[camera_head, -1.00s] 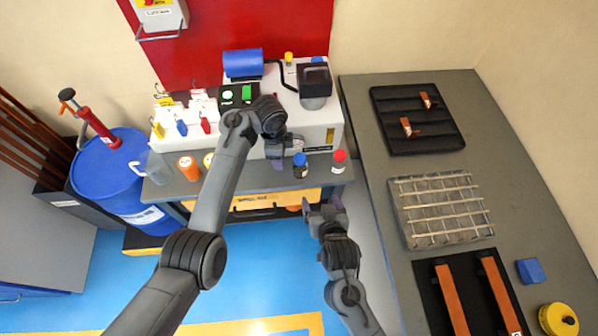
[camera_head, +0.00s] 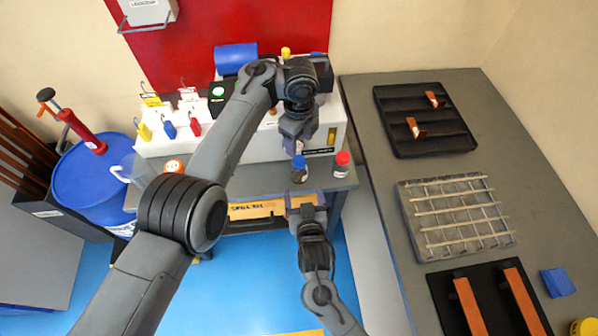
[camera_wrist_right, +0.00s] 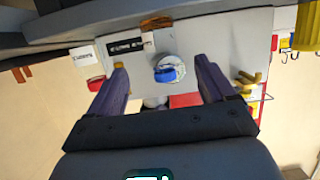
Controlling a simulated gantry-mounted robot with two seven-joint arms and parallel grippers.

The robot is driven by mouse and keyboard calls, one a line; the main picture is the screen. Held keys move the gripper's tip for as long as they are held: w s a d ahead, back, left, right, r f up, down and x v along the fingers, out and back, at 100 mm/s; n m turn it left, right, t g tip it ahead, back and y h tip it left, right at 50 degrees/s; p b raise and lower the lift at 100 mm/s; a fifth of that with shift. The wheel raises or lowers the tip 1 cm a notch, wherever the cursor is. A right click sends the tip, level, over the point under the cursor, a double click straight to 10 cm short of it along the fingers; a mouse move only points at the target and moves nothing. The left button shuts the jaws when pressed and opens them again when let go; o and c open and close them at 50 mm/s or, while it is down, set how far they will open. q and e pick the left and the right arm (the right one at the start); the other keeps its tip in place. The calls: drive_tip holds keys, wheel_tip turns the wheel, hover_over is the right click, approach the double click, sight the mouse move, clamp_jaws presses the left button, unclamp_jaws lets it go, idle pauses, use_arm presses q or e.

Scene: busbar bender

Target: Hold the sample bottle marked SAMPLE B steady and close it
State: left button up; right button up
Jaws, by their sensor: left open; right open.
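A dark bottle with a blue cap (camera_head: 299,170) stands near the front edge of the grey bench. A bottle with a red cap (camera_head: 341,165) stands to its right. I cannot read a SAMPLE B mark on either. My left gripper (camera_head: 297,146) is open, pointing down just behind and above the blue cap; whether it touches is unclear. My right gripper (camera_head: 305,200) is open and empty, in front of the blue-capped bottle, its fingers pointing toward the bench. In the right wrist view its fingers (camera_wrist_right: 162,82) are apart, with a blue part (camera_wrist_right: 167,74) seen between them.
A white cabinet (camera_head: 235,145) with hanging padlocks stands behind the bottles. An orange-topped container (camera_head: 174,166) and a clear jug (camera_head: 137,172) are to the left. A grey worktable (camera_head: 370,180) with a wire rack (camera_head: 455,215) is on the right. A blue drum (camera_head: 90,185) stands far left.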

sight(300, 177)
drive_tip(key=shift+w, duration=0.1)
drive_tip(key=shift+x, duration=5.35)
